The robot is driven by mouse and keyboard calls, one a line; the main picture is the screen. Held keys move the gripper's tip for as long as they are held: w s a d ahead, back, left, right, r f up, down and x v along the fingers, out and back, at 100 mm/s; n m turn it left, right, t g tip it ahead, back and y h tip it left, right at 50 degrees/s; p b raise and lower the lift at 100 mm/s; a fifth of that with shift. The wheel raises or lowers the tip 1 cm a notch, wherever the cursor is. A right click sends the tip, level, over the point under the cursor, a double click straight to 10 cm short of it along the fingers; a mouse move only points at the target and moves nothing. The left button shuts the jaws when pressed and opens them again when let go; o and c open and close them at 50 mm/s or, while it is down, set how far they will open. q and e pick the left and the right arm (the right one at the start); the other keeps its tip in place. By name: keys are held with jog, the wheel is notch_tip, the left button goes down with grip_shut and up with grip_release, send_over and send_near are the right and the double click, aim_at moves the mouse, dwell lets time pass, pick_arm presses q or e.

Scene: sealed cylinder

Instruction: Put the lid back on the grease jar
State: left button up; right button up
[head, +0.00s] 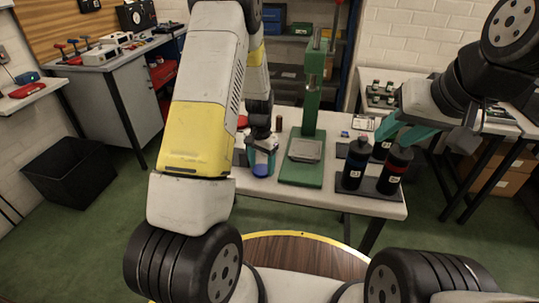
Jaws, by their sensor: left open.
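A small clear container with blue at its bottom (261,169) stands on the near table, left of the green press. I cannot tell whether it is the grease jar, and I cannot make out a separate lid. My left gripper (262,146) is open at the top of this container, and the arm hides part of the area. My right gripper (392,142) has its teal fingers apart at the tops of the dark bottles. I cannot tell whether it holds anything. A red-banded bottle (393,173) and a blue-banded bottle (355,167) stand below it.
A green press (309,135) stands mid-table between my grippers. The bottles stand on a dark mat (376,187). A small brown bottle (279,123) stands behind the press's left side. A black bin (68,172) is on the floor at left. The table's front edge (330,205) is clear.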

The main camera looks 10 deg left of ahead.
aim_at(262, 169)
pick_arm(q)
jog(key=shift+f, duration=0.3)
jog(key=shift+c, duration=0.2)
jog(key=c, duration=0.9)
jog(key=shift+r, duration=0.1)
jog(key=shift+r, duration=0.6)
notch_tip(262, 169, up, 2)
jog(key=shift+r, duration=0.15)
jog(key=s+d+r, duration=0.1)
jog(key=s, duration=1.5)
jog(key=shift+r, duration=0.2)
